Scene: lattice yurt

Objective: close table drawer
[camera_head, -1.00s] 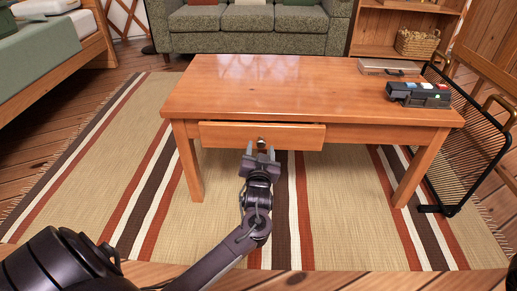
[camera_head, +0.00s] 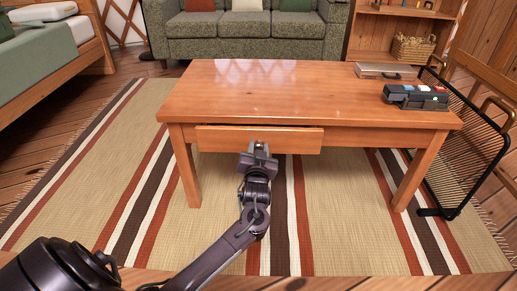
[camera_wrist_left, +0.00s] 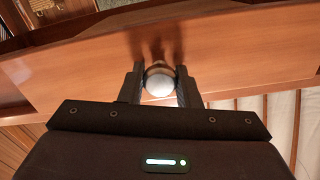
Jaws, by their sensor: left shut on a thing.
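The wooden table (camera_head: 290,90) stands on the striped rug. Its drawer (camera_head: 290,140) is in the front apron and sticks out a little, with a dark gap along its top edge. My left gripper (camera_head: 257,149) is at the middle of the drawer front. In the left wrist view, the drawer front (camera_wrist_left: 235,60) spans the picture, and the round metal knob (camera_wrist_left: 159,80) sits between the fingers of my left gripper (camera_wrist_left: 160,86), which is shut on it. In the head view the gripper hides the knob. My right gripper is not in view.
A black device with colored blocks (camera_head: 415,97) and a flat grey case (camera_head: 384,71) lie on the table's right side. A green sofa (camera_head: 245,32) stands behind. The rug (camera_head: 215,225) in front is clear.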

